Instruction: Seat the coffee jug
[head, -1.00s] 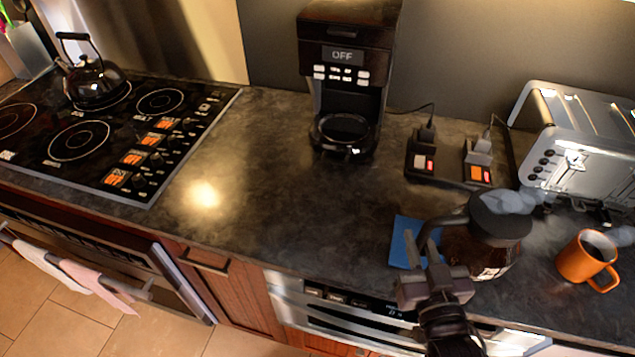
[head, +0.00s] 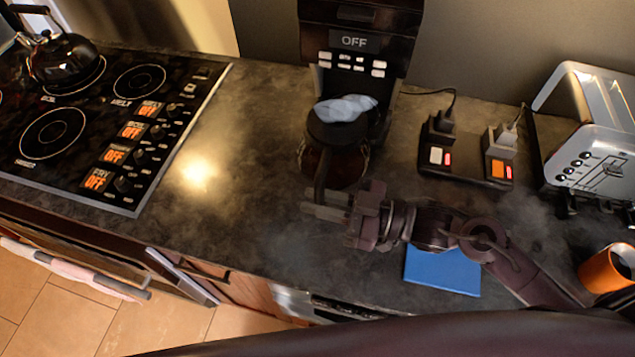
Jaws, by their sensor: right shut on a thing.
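The coffee jug (head: 336,166), dark glass with a black lid and pale steam over it, is upright at the front of the black coffee maker (head: 362,45), whose display reads OFF. It covers most of the maker's lower plate; whether it rests on the plate or sits fully back, I cannot tell. My right gripper (head: 322,203) is shut on the jug's handle, which points toward me. My left gripper is not in view.
A blue mat (head: 442,271) lies bare behind my right arm. A power strip (head: 465,165), a toaster (head: 590,130) and an orange mug (head: 606,270) are to the right. A stove (head: 90,130) with a kettle (head: 62,60) is at left. The counter between stove and maker is clear.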

